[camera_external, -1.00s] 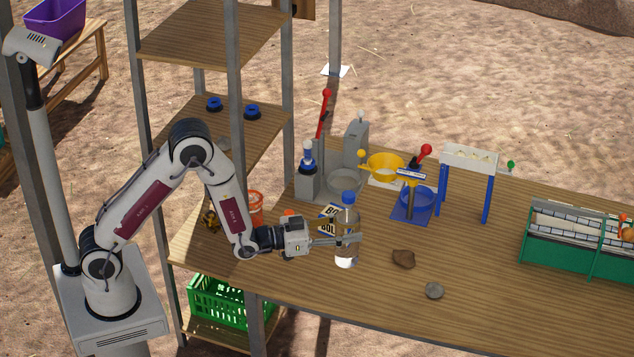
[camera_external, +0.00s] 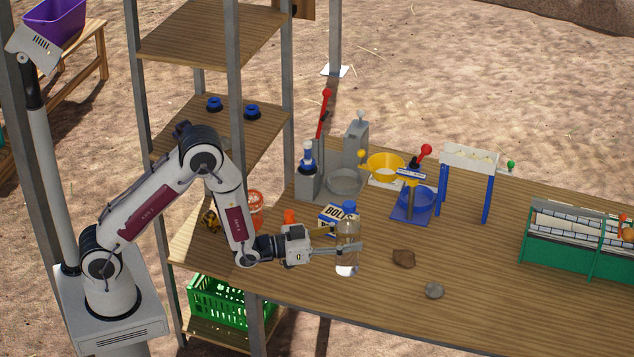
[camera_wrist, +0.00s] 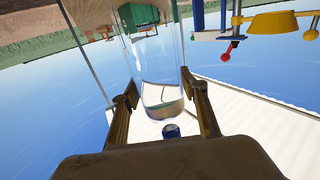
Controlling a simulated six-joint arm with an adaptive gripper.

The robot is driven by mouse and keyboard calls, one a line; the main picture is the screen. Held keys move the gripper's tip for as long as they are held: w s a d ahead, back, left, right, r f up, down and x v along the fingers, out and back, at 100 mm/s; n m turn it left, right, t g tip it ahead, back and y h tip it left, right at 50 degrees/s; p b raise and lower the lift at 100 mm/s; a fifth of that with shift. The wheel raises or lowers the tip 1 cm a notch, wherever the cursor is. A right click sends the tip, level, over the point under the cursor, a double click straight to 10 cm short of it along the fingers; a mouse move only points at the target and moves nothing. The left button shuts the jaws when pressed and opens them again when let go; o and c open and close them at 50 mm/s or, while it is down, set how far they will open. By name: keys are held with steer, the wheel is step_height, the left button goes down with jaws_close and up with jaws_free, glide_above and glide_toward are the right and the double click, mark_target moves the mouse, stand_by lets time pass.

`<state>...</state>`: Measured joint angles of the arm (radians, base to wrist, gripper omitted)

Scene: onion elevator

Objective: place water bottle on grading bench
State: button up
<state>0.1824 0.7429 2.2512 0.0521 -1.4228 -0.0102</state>
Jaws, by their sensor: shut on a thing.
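The water bottle (camera_external: 348,258) is clear with a blue cap and stands upright at the left part of the wooden grading bench (camera_external: 480,290). My gripper (camera_external: 350,247) is shut on the bottle's body from the left. In the wrist view the two fingers (camera_wrist: 165,105) flank the clear bottle (camera_wrist: 160,60). The bottle's base looks at or very near the bench top; I cannot tell whether it touches.
Behind the bottle lies a box marked BOLT (camera_external: 334,213). Farther right is a green rack (camera_external: 565,245). A blue stand (camera_external: 412,205) is behind. The front middle bench is mostly clear.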

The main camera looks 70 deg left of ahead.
mark_target(347, 257)
steer(key=shift+f, duration=1.45)
steer(key=shift+f, duration=0.1)
steer(key=shift+f, duration=2)
steer(key=shift+f, duration=0.1)
steer(key=o, duration=1.6)
steer(key=shift+f, duration=0.1)
steer(key=shift+v, duration=6)
steer(key=shift+w+r, duration=0.15)
steer(key=shift+r, duration=0.15)
